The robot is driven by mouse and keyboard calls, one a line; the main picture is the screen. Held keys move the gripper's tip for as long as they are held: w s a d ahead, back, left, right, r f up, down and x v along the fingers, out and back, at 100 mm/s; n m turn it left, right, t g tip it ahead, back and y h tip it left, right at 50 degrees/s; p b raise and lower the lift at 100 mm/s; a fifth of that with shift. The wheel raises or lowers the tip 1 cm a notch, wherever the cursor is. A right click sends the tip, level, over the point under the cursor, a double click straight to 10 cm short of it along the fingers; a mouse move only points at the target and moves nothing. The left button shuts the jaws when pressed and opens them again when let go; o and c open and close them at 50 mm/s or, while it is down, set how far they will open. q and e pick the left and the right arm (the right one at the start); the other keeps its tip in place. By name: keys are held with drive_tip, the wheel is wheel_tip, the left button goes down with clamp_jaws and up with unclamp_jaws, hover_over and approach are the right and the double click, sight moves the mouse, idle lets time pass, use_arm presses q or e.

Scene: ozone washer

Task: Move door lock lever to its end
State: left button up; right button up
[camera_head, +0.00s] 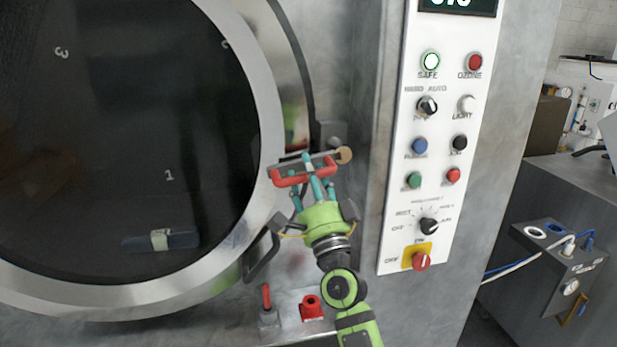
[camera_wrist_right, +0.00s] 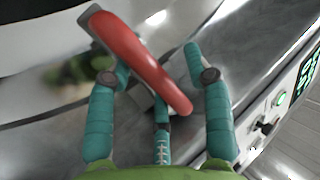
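The door lock lever with its red grip (camera_head: 290,180) is at the right rim of the round door, roughly level in the head view. A round brass-coloured knob (camera_head: 344,155) shows at its right end. My right gripper (camera_head: 315,184), green with teal fingers, is at the lever from below. In the right wrist view, the red grip (camera_wrist_right: 140,60) runs diagonally in front of the spread fingers of the gripper (camera_wrist_right: 155,68). The fingers look apart, not closed around it; contact is unclear. My left gripper is out of view.
The round door (camera_head: 120,298) with dark glass fills the left. A white control panel (camera_head: 395,220) with knobs and buttons is to the right. A black handle (camera_head: 262,258), a small red lever (camera_head: 266,296) and a red fitting (camera_head: 311,308) lie below the gripper.

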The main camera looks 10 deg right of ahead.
drive_tip(key=shift+s+f, duration=0.2)
drive_tip(key=v, duration=1.1)
drive_tip(key=shift+s, duration=0.3)
drive_tip(key=shift+f, duration=0.1)
